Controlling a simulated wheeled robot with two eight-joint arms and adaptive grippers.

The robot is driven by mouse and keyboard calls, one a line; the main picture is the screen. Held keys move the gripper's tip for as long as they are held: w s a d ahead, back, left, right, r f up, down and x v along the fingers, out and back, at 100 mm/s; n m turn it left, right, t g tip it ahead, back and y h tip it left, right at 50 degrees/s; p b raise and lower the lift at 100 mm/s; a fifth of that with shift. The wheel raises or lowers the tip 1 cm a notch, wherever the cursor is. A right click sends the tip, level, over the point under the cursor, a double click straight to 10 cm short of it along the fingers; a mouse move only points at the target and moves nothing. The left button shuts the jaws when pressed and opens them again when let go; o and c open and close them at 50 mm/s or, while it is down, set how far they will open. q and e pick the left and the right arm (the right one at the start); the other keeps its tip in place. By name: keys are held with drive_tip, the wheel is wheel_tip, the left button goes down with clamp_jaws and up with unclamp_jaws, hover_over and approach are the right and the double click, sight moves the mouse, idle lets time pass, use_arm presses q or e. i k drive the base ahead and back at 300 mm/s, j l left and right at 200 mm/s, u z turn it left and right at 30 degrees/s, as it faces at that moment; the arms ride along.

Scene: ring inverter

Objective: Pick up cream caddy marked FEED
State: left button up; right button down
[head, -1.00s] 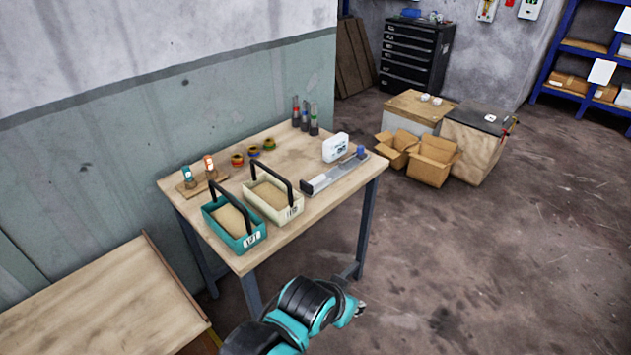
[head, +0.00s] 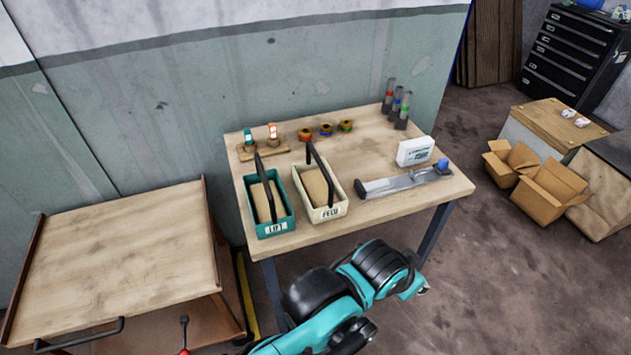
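The cream caddy (head: 341,208) stands upright near the front edge of the wooden workbench (head: 300,240). Its front label reads like FEED, a black handle arches over it, and a tan block or fill lies inside. A teal caddy (head: 288,222) with a black handle and another label stands just left of it. One teal and black arm of mine comes in from the bottom, left of centre. The end of that arm, my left gripper (head: 423,291), is below and right of the bench front, apart from both caddies. Its fingers are mostly hidden. My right gripper is out of view.
A grey rail-like device (head: 400,184) and a white box (head: 415,151) lie right of the cream caddy. Behind are small coloured rings (head: 326,129) and bottles (head: 403,112). A wooden cart (head: 120,245) stands at left. Open cardboard boxes (head: 548,192) stand at right.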

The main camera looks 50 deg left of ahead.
sight(323, 199)
drive_tip(key=i+u, duration=0.2)
drive_tip(key=u, duration=0.2)
drive_tip(key=i+u, duration=0.15)
drive_tip(key=u, duration=0.25)
drive_tip(key=i+l+u, duration=0.15)
drive_tip(key=u, duration=0.25)
drive_tip(key=i+l+u, duration=0.15)
drive_tip(key=u, duration=0.3)
